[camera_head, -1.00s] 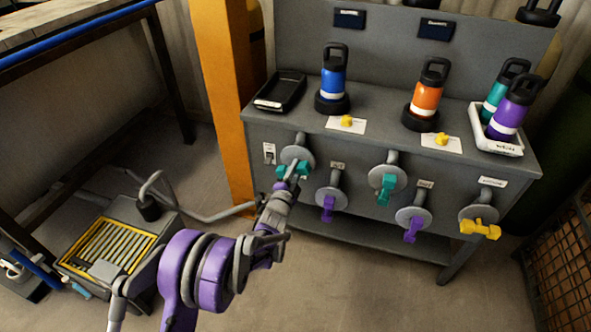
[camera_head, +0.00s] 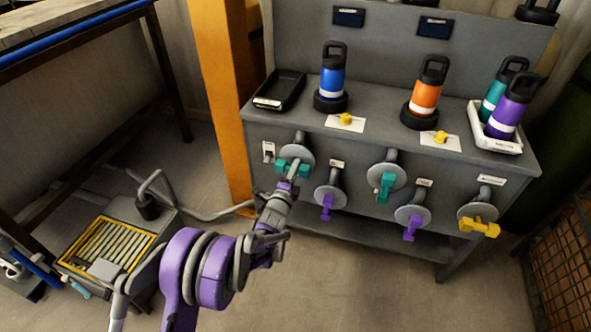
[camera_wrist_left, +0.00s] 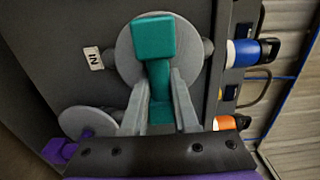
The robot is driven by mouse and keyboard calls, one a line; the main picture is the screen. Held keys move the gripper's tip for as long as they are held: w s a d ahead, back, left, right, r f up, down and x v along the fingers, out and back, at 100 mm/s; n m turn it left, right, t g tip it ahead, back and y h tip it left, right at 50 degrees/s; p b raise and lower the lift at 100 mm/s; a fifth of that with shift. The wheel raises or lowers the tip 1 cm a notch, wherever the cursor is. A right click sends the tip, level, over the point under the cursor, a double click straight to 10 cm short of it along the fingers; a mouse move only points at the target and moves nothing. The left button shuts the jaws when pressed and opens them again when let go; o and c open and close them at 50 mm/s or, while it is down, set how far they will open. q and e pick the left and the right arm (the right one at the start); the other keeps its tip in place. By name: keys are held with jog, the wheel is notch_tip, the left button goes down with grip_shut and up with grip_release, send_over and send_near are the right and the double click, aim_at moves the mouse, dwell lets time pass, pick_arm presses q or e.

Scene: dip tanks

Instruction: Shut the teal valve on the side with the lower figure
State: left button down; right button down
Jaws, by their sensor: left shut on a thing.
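The left teal valve (camera_head: 303,170) sits on a round grey flange at the left end of the bench front. Its handle lies roughly sideways in the head view. My left gripper (camera_head: 288,180) is at this valve, its fingers on either side of the handle. In the left wrist view the teal handle (camera_wrist_left: 154,42) runs between the fingers of my gripper (camera_wrist_left: 157,90), shut on it. The other teal valve (camera_head: 385,187) is further right, its handle hanging down. Two dark displays, left (camera_head: 349,17) and right (camera_head: 435,27), are on the back panel; their figures are too small to read.
Purple valves (camera_head: 327,206) (camera_head: 411,228) hang lower, and a yellow valve (camera_head: 480,226) is at the right. Blue (camera_head: 332,75) and orange (camera_head: 427,92) bottles stand on the bench. An orange post (camera_head: 222,100) rises close left of the gripper.

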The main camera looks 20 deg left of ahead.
pick_arm(q)
jog(key=c, duration=0.7)
grip_release()
jog(key=s, duration=0.5)
jog(key=s+p, duration=0.1)
jog(key=s, duration=0.4)
jog(key=shift+s+a, duration=0.2)
jog(key=shift+s, duration=0.2)
